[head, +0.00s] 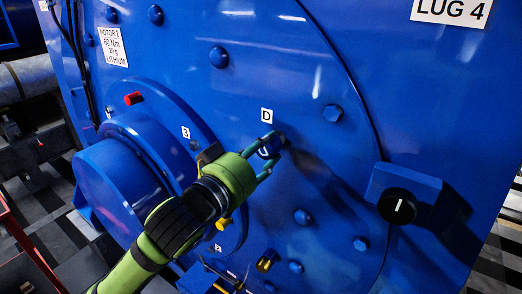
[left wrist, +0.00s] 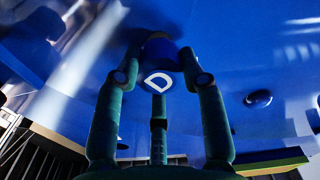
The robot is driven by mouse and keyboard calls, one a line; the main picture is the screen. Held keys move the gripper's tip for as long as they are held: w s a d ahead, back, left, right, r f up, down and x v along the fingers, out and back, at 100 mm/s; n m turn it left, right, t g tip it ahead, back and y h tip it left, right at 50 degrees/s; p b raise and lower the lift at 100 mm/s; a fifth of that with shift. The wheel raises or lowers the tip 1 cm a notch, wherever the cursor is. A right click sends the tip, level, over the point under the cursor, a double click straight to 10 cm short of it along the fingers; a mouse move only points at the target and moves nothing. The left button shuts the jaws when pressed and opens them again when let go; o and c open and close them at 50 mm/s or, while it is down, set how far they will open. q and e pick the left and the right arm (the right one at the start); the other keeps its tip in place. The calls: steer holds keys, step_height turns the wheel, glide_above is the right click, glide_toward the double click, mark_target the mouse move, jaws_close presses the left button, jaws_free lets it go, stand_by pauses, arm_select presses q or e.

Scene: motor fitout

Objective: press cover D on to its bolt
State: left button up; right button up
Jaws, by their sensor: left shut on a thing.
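My left gripper (head: 270,146) reaches in from the lower left to the blue motor face, just below the white D label (head: 266,115). Its fingers are shut around cover D (head: 265,153), a small dark blue cap. The left wrist view shows the cap (left wrist: 160,52) between the fingertips (left wrist: 158,78), with a white letter D on it. The cap is at or very close to the motor face; I cannot tell how far it is seated. The bolt under it is hidden. My right gripper is not in view.
Several blue bolt heads (head: 333,113) stand out from the motor face (head: 300,75). A blue block with a black knob (head: 397,206) juts out at the right. A round blue flange (head: 110,190) with a red piece (head: 133,98) is at the left. A yellow-and-dark fitting (head: 265,264) is below.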

mark_target(263, 151)
arm_select(q)
steer(key=shift+p+x, duration=0.3)
steer(key=shift+x, duration=0.8)
steer(key=o, duration=0.9)
steer(key=v, duration=0.7)
steer(key=shift+s+a, duration=0.15)
steer(key=shift+s, duration=0.05)
